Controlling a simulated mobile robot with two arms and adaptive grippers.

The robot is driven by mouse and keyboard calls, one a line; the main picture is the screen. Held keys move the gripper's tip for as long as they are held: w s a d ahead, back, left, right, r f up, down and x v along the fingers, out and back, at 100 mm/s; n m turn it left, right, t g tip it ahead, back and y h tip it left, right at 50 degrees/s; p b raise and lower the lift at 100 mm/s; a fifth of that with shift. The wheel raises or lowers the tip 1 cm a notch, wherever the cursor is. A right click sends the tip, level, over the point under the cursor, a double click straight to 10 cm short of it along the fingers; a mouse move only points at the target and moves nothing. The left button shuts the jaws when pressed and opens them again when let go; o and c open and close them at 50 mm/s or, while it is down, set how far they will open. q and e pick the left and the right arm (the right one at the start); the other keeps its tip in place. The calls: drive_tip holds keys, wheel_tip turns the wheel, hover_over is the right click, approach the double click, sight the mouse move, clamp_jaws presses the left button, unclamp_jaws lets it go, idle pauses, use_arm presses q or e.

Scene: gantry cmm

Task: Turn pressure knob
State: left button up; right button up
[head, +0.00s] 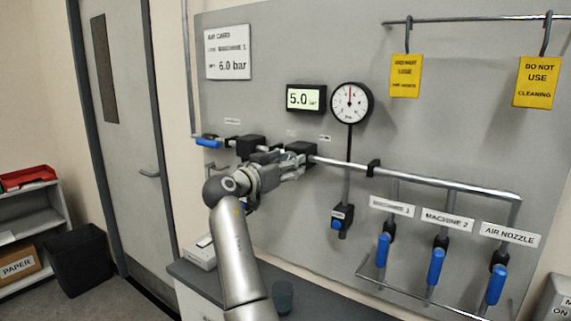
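The display (305,98) reads 5.0 bar, and a round dial gauge (351,103) with a red needle is right of it. The air card (228,53) at upper left reads 6.0 bar. A black regulator block (299,149) sits on the air pipe below the display. My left gripper (296,163) is at this block, with its fingers pointing right and up against or just in front of it. The pressure knob cannot be made out and may be hidden by the fingers. I cannot tell whether they are closed on it. My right gripper is out of view.
A blue-handled valve (208,142) and a black block (250,146) are on the pipe at left. Several blue-handled valves, one labelled MACHINE 2 (436,266), hang at lower right. Yellow tags (537,82) hang above. A dark counter (340,303) lies below the panel.

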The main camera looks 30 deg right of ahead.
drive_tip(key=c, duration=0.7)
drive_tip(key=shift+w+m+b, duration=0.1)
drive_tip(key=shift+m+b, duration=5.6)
drive_tip(key=shift+b, duration=0.25)
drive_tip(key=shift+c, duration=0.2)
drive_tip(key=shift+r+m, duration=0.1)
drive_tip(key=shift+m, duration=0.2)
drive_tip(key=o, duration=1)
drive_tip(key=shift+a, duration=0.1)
